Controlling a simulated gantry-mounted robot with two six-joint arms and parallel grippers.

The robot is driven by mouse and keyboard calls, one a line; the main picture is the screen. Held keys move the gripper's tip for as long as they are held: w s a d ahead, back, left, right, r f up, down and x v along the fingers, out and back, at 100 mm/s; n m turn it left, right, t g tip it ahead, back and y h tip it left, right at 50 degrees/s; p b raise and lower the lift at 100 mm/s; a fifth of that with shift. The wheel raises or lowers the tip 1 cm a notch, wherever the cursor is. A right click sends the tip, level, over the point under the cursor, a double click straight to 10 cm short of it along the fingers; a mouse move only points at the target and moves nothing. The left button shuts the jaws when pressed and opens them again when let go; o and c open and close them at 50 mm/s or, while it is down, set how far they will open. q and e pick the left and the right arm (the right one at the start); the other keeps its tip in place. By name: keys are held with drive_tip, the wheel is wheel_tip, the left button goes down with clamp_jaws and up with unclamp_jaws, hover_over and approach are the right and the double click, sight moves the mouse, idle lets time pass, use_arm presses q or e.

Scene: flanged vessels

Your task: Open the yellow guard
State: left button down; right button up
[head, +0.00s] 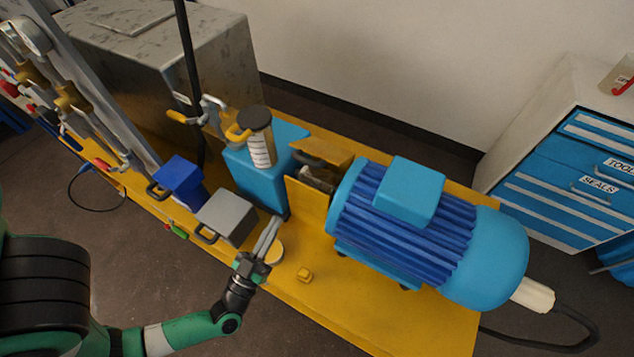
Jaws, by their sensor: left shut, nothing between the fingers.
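The yellow guard (328,151) sits between the blue pump block (262,182) and the blue motor (405,220). Its top panel, with a dark handle, is swung up toward the back. The grey coupling (317,178) shows in the gap below it. An upright yellow panel (306,207) stands at the front of the coupling. My left gripper (272,226) is shut and empty, in front of the pump block and left of the upright panel, apart from the guard. My right gripper is not in view.
A grey box (226,216) and a blue box (179,183), both with handles, stand left of my gripper. A jar (260,138) tops the pump block.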

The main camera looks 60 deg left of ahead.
use_arm(q)
drive_tip(key=x, duration=1.4)
drive_tip(key=shift+b, duration=0.3)
